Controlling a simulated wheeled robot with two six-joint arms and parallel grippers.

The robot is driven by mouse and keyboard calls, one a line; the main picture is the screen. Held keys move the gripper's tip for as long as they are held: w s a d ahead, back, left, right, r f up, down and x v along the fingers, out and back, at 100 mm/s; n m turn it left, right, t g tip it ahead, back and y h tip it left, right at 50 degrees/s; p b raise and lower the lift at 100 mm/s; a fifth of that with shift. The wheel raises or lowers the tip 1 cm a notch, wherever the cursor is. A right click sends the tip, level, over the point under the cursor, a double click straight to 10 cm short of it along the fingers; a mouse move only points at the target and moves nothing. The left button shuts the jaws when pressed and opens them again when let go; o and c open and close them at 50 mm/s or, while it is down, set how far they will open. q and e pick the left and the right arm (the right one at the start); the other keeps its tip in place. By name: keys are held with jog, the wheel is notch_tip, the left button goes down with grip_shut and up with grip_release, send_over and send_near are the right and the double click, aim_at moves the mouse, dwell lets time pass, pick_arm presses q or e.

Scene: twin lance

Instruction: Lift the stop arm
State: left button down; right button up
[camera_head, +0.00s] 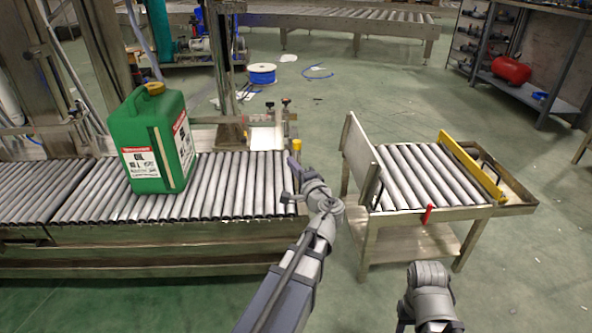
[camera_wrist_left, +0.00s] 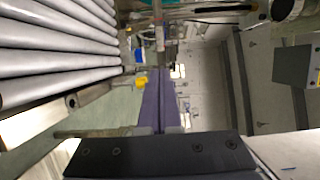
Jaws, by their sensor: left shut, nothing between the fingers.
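I cannot tell for sure which part is the stop arm. A yellow-topped post (camera_head: 296,146) stands at the right end of the roller conveyor (camera_head: 262,180). A grey upright plate (camera_head: 357,146) stands at the left end of a roller cart, and a yellow bar (camera_head: 470,165) lies across its right end. My left gripper (camera_head: 286,197) is beside the conveyor's right end, below the post. In the left wrist view its fingers (camera_wrist_left: 158,98) are shut and empty, with rollers to the left. Only part of my right arm shows; its gripper is out of view.
A green jerrycan (camera_head: 153,140) stands upright on the conveyor. The roller cart (camera_head: 420,178) stands to the right across a floor gap, with a red handle (camera_head: 428,212) on its front. A blue spool (camera_head: 262,74) lies on the floor behind.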

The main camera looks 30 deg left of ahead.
aim_at(282, 144)
pick_arm(q)
jog(key=x, duration=0.8)
jog(key=shift+r, duration=0.1)
dwell(0.4)
notch_tip(282, 144, up, 6)
jog(key=p, duration=0.5)
jog(key=shift+w+f+p, duration=0.1)
jog(key=shift+f+p, duration=0.15)
jog(key=shift+p, duration=0.05)
jog(key=shift+f, duration=0.1)
